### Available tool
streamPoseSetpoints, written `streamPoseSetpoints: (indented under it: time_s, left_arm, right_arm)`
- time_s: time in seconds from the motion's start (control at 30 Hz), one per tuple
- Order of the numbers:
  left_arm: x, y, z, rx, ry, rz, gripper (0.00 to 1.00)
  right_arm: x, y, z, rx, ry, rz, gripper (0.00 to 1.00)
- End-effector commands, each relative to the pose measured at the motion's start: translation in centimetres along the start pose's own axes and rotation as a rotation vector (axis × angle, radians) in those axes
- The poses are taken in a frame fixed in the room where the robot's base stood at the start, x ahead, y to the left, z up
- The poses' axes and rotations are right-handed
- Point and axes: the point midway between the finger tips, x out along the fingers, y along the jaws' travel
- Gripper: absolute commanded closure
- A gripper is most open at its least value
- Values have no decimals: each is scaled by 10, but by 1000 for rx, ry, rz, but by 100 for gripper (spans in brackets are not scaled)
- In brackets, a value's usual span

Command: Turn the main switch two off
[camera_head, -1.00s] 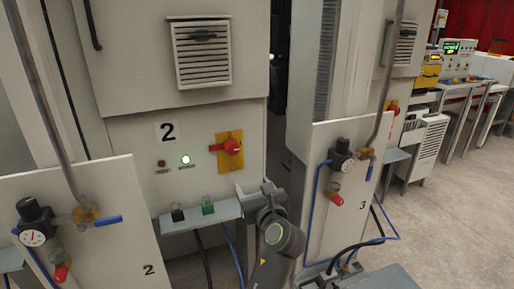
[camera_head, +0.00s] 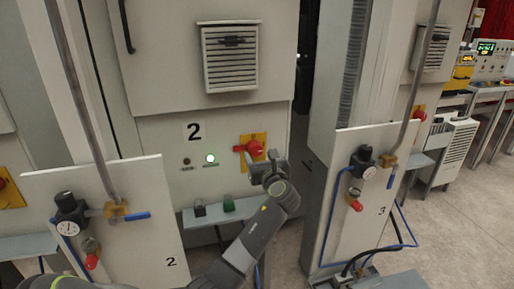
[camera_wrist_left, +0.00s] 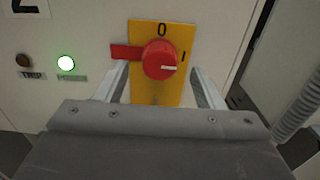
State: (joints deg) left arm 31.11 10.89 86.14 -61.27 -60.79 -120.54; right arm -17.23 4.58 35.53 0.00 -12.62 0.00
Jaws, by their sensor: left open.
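The main switch two, a red rotary knob on a yellow plate, shows in the head view (camera_head: 255,148) on the cabinet marked 2. In the left wrist view the red knob (camera_wrist_left: 159,60) has its white mark pointing right, toward the "I"; the "0" is at the top of the plate. My left gripper (camera_head: 273,160) is at the switch in the head view, just right of and below the knob. In the left wrist view its open fingers (camera_wrist_left: 160,83) stand on either side of the plate's lower part, below the knob. I cannot tell whether they touch anything. My right gripper is not in view.
A green-white lamp (camera_wrist_left: 66,63) is lit left of the switch. A small shelf (camera_head: 210,216) with a black and a green plug lies below. Gauge panels (camera_head: 110,215) stand left and right. Open floor (camera_head: 460,220) lies at the right.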

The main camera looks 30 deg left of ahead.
Motion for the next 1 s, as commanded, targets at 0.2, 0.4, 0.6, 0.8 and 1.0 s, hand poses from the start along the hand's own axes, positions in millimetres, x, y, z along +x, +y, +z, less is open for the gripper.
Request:
streamPoseSetpoints:
  time_s: [0.2, 0.4, 0.6, 0.8, 1.0]
  left_arm:
    - [29, 0, 2, 0, -1, 0, 37]
    - [40, 0, 0, 0, 1, 1, 37]
    - [42, 0, 0, -2, 0, 0, 37]
    - [42, 0, 0, -2, 0, 0, 49]
    - [41, 0, 0, -1, 0, 0, 75]
  right_arm:
    - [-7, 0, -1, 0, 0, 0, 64]
    - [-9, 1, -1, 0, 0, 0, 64]
    - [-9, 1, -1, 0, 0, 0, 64]
    - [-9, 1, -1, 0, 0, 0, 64]
    - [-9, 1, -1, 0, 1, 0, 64]
